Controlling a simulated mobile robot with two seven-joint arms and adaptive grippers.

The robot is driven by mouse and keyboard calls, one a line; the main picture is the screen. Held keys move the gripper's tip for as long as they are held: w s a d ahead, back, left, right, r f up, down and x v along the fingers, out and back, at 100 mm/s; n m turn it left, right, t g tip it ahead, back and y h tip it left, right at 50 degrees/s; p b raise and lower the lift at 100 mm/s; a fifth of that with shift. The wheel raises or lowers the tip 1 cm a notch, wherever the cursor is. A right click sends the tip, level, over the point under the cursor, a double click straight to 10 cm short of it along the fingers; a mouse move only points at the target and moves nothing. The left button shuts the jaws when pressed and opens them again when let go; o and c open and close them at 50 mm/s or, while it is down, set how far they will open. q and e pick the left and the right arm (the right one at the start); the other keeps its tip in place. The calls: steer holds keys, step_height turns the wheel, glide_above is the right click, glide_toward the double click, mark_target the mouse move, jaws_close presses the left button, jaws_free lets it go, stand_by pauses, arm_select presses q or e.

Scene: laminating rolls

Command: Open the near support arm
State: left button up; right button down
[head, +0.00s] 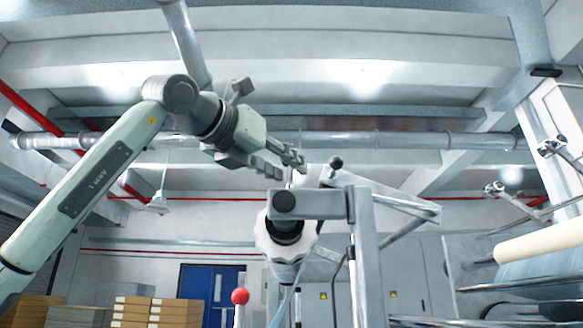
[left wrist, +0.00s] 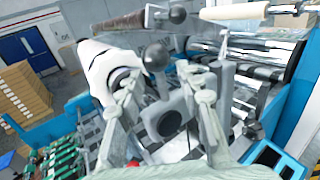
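The near support arm (head: 310,204) is a grey metal block with a dark round cap, in front of the end of a white roll (head: 262,238). In the left wrist view the support arm (left wrist: 152,125) is low between my fingers. A black ball knob (head: 336,162) stands above it; it also shows in the left wrist view (left wrist: 156,57). My left gripper (head: 288,163) is in front of and above the roll, left of the knob. Its fingers (left wrist: 168,88) are spread on both sides of the knob with nothing gripped. Contact cannot be told. My right gripper is not in view.
A grey metal frame (head: 365,260) stands right of the support arm. A red ball knob (head: 240,296) is below left. A cream roller (head: 540,242) is at the right. Stacked boxes (head: 135,312) and a blue door (head: 200,290) are behind at the left.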

arm_select(q)
steer(key=shift+x, duration=1.1)
steer(key=shift+c, duration=0.4)
steer(key=c, duration=0.7)
steer(key=shift+r, duration=0.1)
jaws_close()
